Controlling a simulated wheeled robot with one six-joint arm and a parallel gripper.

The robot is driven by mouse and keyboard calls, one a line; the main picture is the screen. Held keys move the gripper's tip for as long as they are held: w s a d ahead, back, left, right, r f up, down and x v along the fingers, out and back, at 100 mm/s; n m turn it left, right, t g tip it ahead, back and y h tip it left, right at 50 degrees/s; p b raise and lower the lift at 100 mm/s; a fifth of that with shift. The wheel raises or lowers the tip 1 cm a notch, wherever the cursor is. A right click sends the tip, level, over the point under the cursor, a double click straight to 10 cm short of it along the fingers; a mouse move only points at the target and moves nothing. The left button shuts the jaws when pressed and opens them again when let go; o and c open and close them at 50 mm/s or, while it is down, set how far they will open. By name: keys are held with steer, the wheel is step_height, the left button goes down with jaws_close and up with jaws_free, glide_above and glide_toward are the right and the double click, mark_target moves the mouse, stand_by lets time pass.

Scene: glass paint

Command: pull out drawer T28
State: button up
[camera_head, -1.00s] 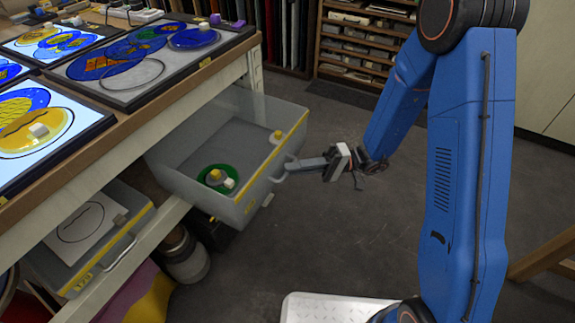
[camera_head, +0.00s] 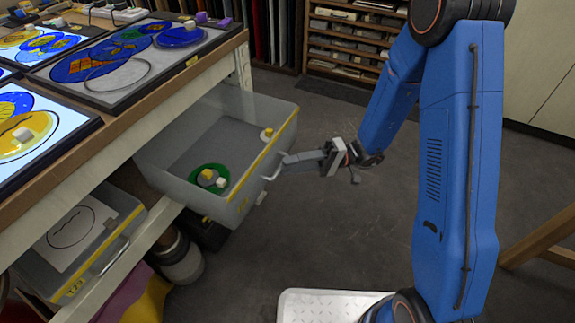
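A grey translucent drawer (camera_head: 243,205) with a yellow strip along its front rim stands pulled well out from under the workbench. Its label cannot be read here. Its pale handle (camera_head: 272,173) is on the front face. Inside lie a green round piece (camera_head: 197,172) with small yellow and white blocks on it, and another small yellow-topped piece (camera_head: 266,133) near the front rim. My gripper (camera_head: 285,161) reaches from the right, with its fingertips at the upper end of the handle. Whether the fingers are closed around the handle is too small to tell.
A lower drawer (camera_head: 108,262), its label apparently T29, sticks out partway at lower left. The workbench (camera_head: 150,95) above carries glass panels. A dark canister (camera_head: 180,262) stands below. A shelf rack (camera_head: 350,50) is at the back. Floor (camera_head: 300,230) right of the drawer is clear.

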steer(key=v, duration=1.5)
steer(key=shift+d+f, duration=0.15)
steer(key=shift+d, duration=0.2)
steer(key=shift+w, duration=0.15)
steer(key=s+d+r+t+h, duration=0.1)
steer(key=s+d+r+h, duration=0.1)
steer(key=s+r+h, duration=0.4)
steer(key=s+d+r+h, duration=0.2)
steer(key=s+h, duration=0.2)
steer(key=s, duration=0.4)
steer(key=s+d+r+m+t+h, duration=0.3)
steer(key=s+d+r+t+h, duration=0.1)
steer(key=d+t, duration=0.1)
steer(key=s+d+r+m+t+h, duration=0.3)
steer(key=d+t, duration=0.3)
steer(key=d, duration=0.2)
steer(key=shift+s+r+h, duration=0.4)
steer(key=shift+r, duration=0.05)
